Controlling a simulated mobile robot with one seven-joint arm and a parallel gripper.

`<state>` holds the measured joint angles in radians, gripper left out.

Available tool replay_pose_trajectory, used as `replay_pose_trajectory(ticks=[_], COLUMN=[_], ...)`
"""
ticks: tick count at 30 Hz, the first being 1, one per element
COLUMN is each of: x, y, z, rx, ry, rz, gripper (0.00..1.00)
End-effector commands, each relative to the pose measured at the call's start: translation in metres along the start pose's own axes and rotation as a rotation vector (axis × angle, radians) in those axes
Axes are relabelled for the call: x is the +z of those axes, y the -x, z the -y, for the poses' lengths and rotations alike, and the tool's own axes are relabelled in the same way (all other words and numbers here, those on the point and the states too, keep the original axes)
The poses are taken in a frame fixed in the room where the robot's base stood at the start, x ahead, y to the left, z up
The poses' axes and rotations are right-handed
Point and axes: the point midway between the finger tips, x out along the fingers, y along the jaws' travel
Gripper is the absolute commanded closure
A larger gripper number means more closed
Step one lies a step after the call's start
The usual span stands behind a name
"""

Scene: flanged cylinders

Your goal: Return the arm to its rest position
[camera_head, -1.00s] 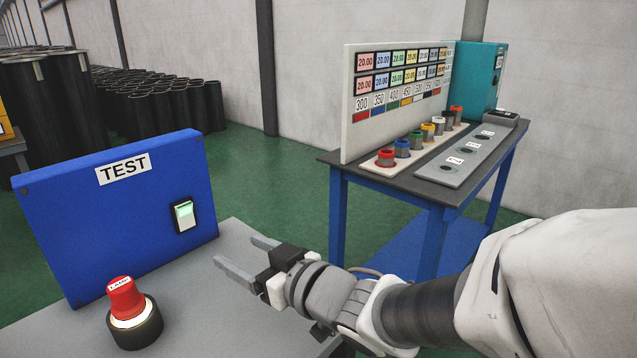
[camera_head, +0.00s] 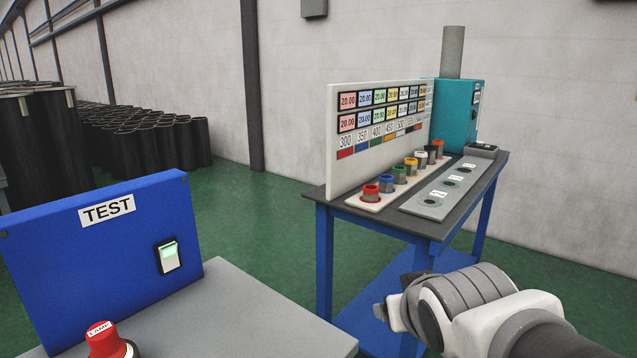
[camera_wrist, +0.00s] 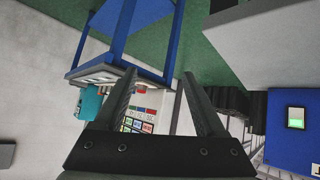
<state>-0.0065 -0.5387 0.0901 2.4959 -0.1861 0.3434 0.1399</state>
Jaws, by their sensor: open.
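My gripper (camera_wrist: 160,100) shows in the wrist view with its two fingers spread apart and nothing between them. In the head view my arm's wrist is at the lower right, in front of the blue-legged table, and the fingers are mostly hidden there. The blue TEST box (camera_head: 105,235) stands on the grey table at the left. The red lamp cylinder (camera_head: 106,340) sits in front of it, cut by the lower edge. The box also shows in the wrist view (camera_wrist: 290,145) at the right.
The blue-legged table (camera_head: 325,250) carries several flanged cylinders (camera_head: 400,172) in a row, a grey plate with holes (camera_head: 445,190), a label board (camera_head: 345,170) and a teal box (camera_head: 462,110). Dark tubes (camera_head: 150,140) stand at the back left. Green floor (camera_head: 250,225) between the tables is clear.

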Motion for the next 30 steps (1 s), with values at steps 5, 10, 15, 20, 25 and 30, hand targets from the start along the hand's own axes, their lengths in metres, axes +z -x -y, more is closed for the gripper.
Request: replay_pose_trajectory(ticks=[5,10,15,20,25,30], x=[0.047,0.092,0.057,0.031,0.003,-0.024], y=[0.035,0.071,0.104,0.127,0.151,0.175], z=[-0.013,-0.009,-0.014,-0.018,-0.023,-0.027], rx=[0.005,-0.051,-0.054,-0.053,-0.053,-0.052], ry=[-0.07,-0.122,-0.12,-0.119,-0.119,-0.119], rz=[0.178,0.344,0.358,0.357,0.357,0.357], gripper=[0.28,0.28,0.28,0.28,0.28,0.28])
